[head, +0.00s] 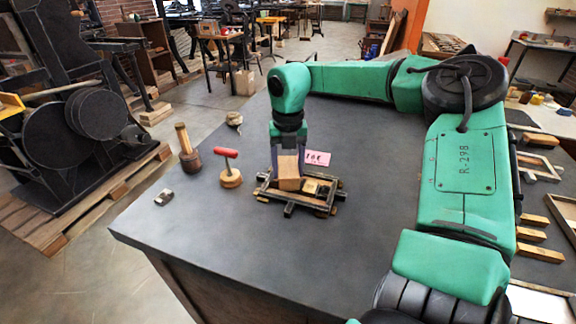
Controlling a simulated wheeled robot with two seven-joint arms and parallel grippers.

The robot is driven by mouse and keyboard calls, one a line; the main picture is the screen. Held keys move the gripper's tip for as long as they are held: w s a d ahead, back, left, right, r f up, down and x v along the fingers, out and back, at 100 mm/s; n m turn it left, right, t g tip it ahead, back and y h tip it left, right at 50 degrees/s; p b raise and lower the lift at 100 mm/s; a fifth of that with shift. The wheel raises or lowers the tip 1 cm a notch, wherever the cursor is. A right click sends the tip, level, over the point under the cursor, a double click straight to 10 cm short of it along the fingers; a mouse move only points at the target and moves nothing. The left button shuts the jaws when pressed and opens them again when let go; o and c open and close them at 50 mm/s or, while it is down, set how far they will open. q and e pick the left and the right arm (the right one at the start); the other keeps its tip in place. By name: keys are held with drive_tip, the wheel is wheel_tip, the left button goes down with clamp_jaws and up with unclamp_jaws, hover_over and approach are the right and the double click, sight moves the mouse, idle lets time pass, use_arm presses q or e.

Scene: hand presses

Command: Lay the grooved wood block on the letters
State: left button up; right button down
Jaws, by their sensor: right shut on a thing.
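My right gripper (288,158) points down over the middle of the table and is shut on the wood block (288,182). The block is light brown; its groove cannot be made out at this size. It is over the left part of a dark metal frame (290,207) that lies on the table. Whether the block touches what is under it, I cannot tell. Small golden-brown pieces (318,188), perhaps the letters, show inside the frame just right of the block. The block hides the rest. My left gripper is not in view.
A pink card (317,158) lies behind the frame. The table's (225,255) front is clear.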

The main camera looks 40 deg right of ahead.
sight(288, 166)
drive_tip(key=shift+f+b, duration=0.35)
drive_tip(key=shift+b, duration=0.05)
drive_tip(key=shift+c, duration=0.6)
unclamp_jaws()
drive_tip(key=shift+r, duration=0.1)
wheel_tip(288, 166, up, 13)
